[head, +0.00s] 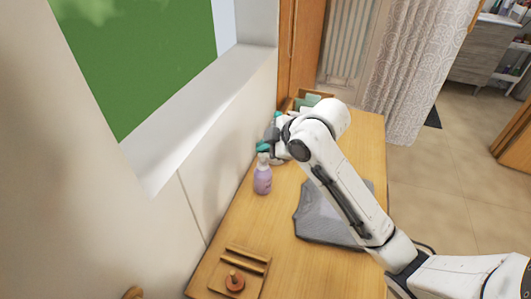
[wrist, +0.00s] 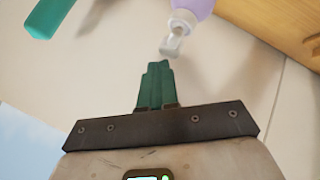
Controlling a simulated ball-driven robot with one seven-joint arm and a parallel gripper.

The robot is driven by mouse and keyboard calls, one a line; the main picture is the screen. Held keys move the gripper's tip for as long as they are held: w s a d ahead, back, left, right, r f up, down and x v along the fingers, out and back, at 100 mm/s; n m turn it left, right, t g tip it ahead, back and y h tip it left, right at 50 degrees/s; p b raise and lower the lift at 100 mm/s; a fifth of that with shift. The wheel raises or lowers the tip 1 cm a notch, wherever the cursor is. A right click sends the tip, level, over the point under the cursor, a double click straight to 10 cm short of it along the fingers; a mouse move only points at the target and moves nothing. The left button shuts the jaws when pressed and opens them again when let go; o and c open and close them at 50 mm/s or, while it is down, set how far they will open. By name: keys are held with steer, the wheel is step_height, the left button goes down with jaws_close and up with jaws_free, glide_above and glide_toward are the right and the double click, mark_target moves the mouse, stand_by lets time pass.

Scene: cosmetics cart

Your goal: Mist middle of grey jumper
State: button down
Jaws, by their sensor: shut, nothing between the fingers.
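The grey jumper (head: 325,222) lies folded flat on the wooden table, partly hidden behind my arm. A lilac spray bottle (head: 262,181) with a pale nozzle stands upright on the table to its left, near the wall. The bottle (wrist: 196,6) also shows at the top of the wrist view, its pale nozzle pointing towards my fingers. My gripper (head: 263,147) is at the height of the bottle's head, just behind it. In the wrist view its teal fingers (wrist: 155,82) are shut and empty, close to the nozzle; I cannot tell whether they touch it.
A wooden tray (head: 217,284) with a knobbed reddish piece sits at the table's near end. A box with green items (head: 308,101) stands at the far end. A teal piece (wrist: 46,16) shows at upper left in the wrist view. The wall and window sill border the table's left.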

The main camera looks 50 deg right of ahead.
mark_target(266, 155)
steer(key=shift+r+p, duration=1.95)
steer(key=shift+r, duration=1.1)
steer(key=shift+d, duration=0.1)
stand_by(0.4)
